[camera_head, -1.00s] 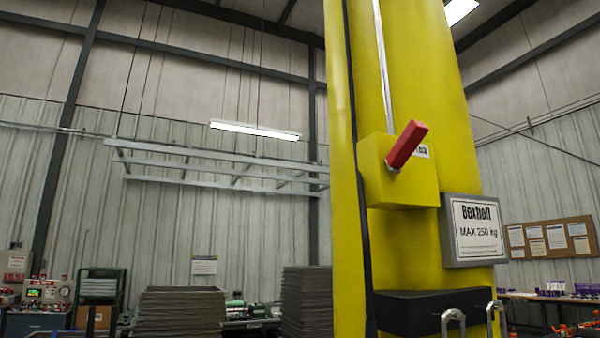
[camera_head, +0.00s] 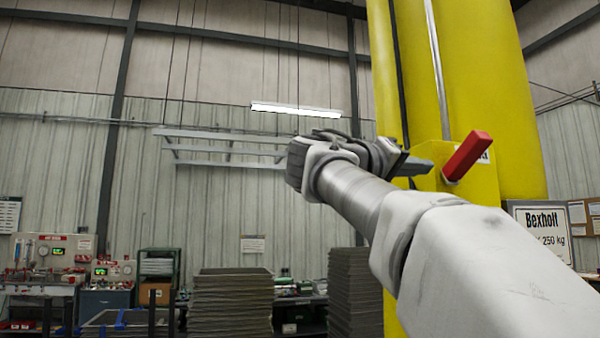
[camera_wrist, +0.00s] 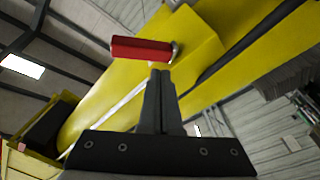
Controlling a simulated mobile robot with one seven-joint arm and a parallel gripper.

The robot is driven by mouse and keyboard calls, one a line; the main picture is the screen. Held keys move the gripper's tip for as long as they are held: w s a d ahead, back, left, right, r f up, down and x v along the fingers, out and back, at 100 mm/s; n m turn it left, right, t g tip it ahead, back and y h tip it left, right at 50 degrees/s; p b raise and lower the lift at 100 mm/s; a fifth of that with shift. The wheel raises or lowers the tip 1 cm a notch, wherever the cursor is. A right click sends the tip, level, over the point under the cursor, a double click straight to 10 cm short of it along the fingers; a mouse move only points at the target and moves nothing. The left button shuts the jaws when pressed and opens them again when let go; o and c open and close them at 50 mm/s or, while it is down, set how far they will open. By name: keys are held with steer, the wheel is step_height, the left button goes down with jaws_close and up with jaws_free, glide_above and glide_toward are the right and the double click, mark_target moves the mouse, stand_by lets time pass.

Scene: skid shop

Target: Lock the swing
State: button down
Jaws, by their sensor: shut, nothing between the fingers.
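A red lever handle (camera_head: 466,156) sticks out of a yellow box (camera_head: 485,184) on a tall yellow column (camera_head: 480,75). In the head view the handle slants up to the right. The handle also shows in the wrist view (camera_wrist: 141,49), lying across the picture just beyond my fingertips. My gripper (camera_head: 428,165) is shut and empty, its tips close to the left of the handle. In the wrist view the shut fingers (camera_wrist: 160,74) point at the handle's right part near its pivot. I cannot tell whether they touch it. My arm hides the lower column and part of the box.
Stacks of grey trays (camera_head: 232,312) and a bench with gauges (camera_head: 45,270) stand farther back at left. The space left of the column is open.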

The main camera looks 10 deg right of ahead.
step_height(320, 180, up, 7)
steer(key=s+a+m+g+h, duration=0.1)
steer(key=m+h, duration=0.1)
steer(key=h, duration=0.1)
steer(key=shift+a+m+g+p, duration=0.25)
steer(key=shift+m+g+p, duration=0.1)
steer(key=shift+m+g, duration=0.05)
steer(key=p, duration=0.4)
glide_above(463, 158)
steer(key=a, duration=0.2)
steer(key=shift+s+d+f, duration=0.1)
steer(key=shift+s+f, duration=0.2)
steer(key=shift+s, duration=0.3)
steer(key=shift+f+b, duration=0.1)
steer(key=shift+b, duration=0.35)
steer(key=shift+s+f+m+b, duration=0.15)
steer(key=shift+m+b, duration=0.25)
steer(key=shift+b, duration=0.15)
